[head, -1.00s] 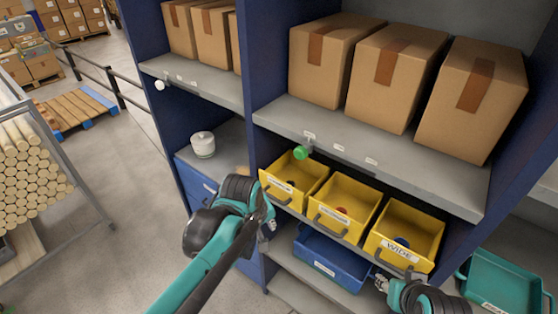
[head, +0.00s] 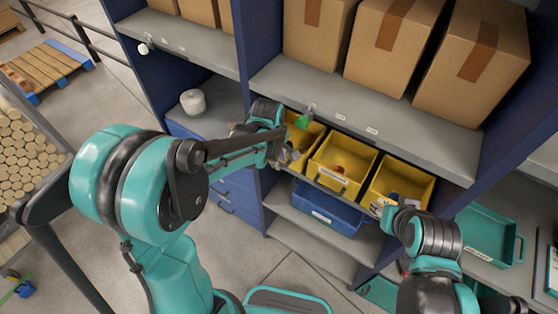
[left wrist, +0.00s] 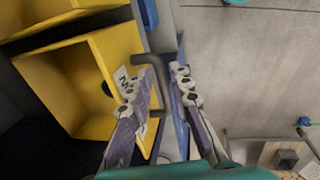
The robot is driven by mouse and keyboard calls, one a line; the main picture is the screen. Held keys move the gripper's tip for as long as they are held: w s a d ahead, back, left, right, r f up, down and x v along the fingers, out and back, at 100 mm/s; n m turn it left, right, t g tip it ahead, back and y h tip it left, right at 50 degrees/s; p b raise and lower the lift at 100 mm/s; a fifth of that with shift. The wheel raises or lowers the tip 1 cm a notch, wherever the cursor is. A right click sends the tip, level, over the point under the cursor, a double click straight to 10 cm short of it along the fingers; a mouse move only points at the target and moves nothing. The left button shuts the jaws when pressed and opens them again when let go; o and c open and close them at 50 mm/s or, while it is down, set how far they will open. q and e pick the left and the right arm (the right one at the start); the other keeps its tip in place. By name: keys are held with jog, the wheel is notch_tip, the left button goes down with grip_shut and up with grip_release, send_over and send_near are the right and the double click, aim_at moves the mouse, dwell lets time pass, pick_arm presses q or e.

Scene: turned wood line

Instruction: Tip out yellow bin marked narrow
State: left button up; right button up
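Three yellow bins sit in a row on the rack. The left yellow bin (head: 306,136) is partly hidden by my left gripper (head: 286,154), and its label cannot be read in the head view. In the left wrist view a yellow bin (left wrist: 72,75) shows a partly covered label and a dark handle (left wrist: 154,68). My left gripper (left wrist: 158,95) is open there, with one finger on each side of the handle and gaps visible. The middle bin (head: 328,182) holds something red. My right gripper (head: 384,212) is by the right bin (head: 421,182); its fingers are too small to judge.
A blue bin (head: 322,212) is on the shelf below. Cardboard boxes (head: 376,48) fill the upper shelf. A teal tray (head: 488,240) is at the right, a white container (head: 193,102) at the left.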

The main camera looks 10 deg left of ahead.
pick_arm(q)
jog(key=shift+f, duration=0.25)
jog(key=shift+c, duration=0.2)
grip_shut()
jog(key=s+f+t+h+b, duration=0.1)
jog(key=t+b, duration=0.1)
jog(key=s+a+f+t+b, duration=0.1)
jog(key=s+t+b, duration=0.1)
jog(key=t+b, duration=0.1)
jog(key=shift+f+h, duration=0.4)
jog(key=shift+w, duration=0.1)
